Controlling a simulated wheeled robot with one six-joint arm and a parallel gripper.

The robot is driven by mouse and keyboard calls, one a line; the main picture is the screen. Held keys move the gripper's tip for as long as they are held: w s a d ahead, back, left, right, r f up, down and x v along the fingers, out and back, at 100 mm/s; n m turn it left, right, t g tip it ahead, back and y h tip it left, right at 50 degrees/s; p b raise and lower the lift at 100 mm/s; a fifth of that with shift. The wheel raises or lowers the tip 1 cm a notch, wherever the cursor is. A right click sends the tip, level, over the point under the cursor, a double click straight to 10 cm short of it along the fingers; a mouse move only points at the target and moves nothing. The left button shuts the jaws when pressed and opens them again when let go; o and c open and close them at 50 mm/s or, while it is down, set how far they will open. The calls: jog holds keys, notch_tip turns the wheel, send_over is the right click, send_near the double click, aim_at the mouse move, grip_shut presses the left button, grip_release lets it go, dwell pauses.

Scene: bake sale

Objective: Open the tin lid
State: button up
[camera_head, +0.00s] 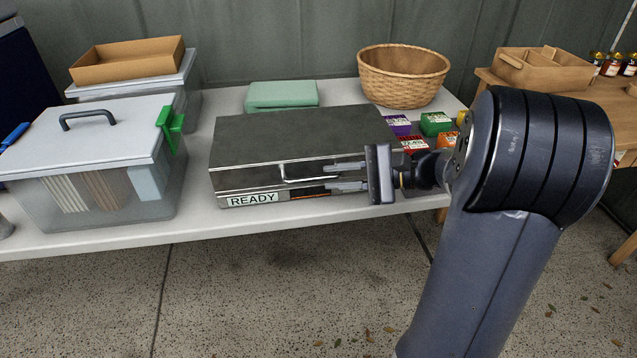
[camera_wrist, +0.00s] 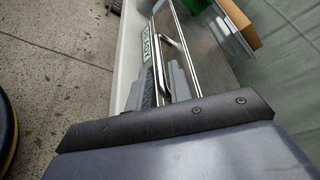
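The tin (camera_head: 300,130) is a wide, flat dark-metal box on the white table. Its lid looks shut. A pale bar handle (camera_head: 300,178) is on its front, and a READY label (camera_head: 254,199) sits at the front left. My gripper (camera_head: 335,177) is at the front right of the tin, its two fingers pointing left and apart, one above the other. In the wrist view the fingers (camera_wrist: 162,82) flank the near end of the handle (camera_wrist: 172,50). I cannot tell whether they touch it. The handle's right end is partly hidden by the fingers.
A clear lidded bin (camera_head: 95,165) with a green clip stands left of the tin. A folded green cloth (camera_head: 282,95) and a wicker basket (camera_head: 403,78) are behind it. Small coloured boxes (camera_head: 437,124) lie to the right. The floor in front is clear.

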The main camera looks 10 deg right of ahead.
aim_at(326, 178)
jog(key=shift+b+x, duration=0.4)
jog(key=shift+x, duration=1.75)
jog(key=shift+c, duration=0.2)
grip_shut()
